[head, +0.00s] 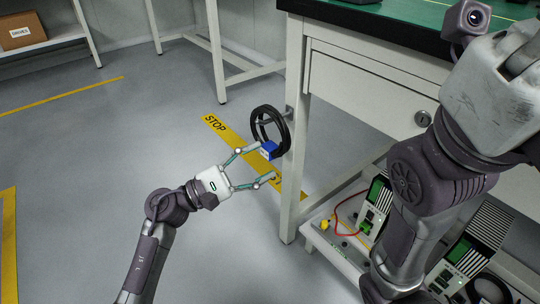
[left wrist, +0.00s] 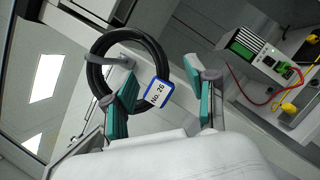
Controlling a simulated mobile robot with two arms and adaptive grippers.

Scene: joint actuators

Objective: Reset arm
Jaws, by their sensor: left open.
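My left gripper (head: 265,165) is open beside the table leg, its fingers pointing right; its teal finger pads also show in the left wrist view (left wrist: 163,88). A coiled black cable (head: 285,131) hangs on a hook at the table's side, just beyond the fingertips. The coil also shows in the left wrist view (left wrist: 97,80), with a blue-edged white tag (left wrist: 156,93) reading "No. 26". The tag appears between the fingers in that view; whether a finger touches it I cannot tell. My right arm fills the right side of the head view, and its gripper is out of frame.
A white workbench (head: 350,92) with a green top and a drawer stands at the right. Its lower shelf holds devices (head: 378,203) with red and yellow cables. A shelf with a cardboard box (head: 21,31) is at far left. The grey floor left of my gripper is clear.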

